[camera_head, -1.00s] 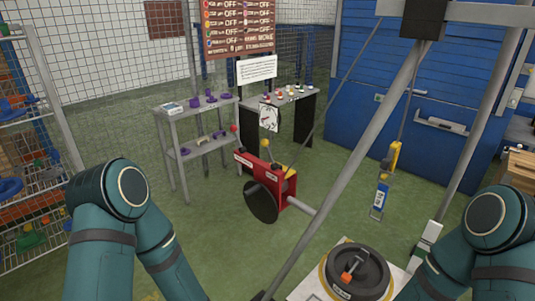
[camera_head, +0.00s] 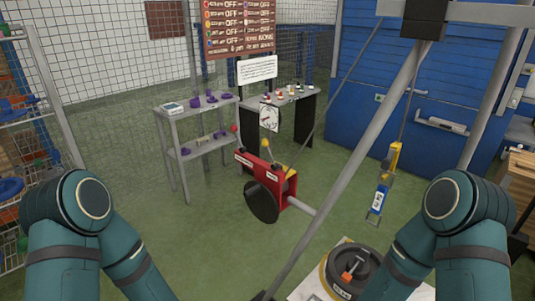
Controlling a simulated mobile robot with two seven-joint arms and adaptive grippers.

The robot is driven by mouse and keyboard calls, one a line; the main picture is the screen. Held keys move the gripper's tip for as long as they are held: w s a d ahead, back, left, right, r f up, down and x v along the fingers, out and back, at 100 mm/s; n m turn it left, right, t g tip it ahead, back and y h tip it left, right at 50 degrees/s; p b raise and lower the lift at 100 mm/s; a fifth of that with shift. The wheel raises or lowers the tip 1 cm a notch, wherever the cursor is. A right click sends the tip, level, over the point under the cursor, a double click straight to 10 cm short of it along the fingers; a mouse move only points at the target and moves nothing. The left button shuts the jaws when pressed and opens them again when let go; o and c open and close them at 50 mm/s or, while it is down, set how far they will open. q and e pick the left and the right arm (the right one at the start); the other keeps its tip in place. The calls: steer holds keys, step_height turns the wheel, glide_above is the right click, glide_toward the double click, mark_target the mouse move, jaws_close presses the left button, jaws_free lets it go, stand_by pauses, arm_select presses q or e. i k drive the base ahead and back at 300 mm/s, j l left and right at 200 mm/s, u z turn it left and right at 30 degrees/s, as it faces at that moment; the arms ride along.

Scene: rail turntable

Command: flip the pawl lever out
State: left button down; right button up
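A red winch-like unit (camera_head: 283,184) with a black disc (camera_head: 262,203) on its near side sits on a grey bar in the middle of the view. Small white labels are on its face, too small to read. A red knob (camera_head: 234,128) and a yellow knob (camera_head: 265,143) show above it. I cannot tell which part is the pawl lever.
A slanted grey pole crosses right of the red unit. A yellow and blue hook block (camera_head: 380,190) hangs at the right. A grey shelf (camera_head: 197,145) stands behind, and a wire rack (camera_head: 30,150) at the left. Green floor between is clear.

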mark_target(265, 143)
steer(key=i+j+u, duration=0.15)
steer(key=i+j, duration=0.8)
steer(key=i, duration=0.15)
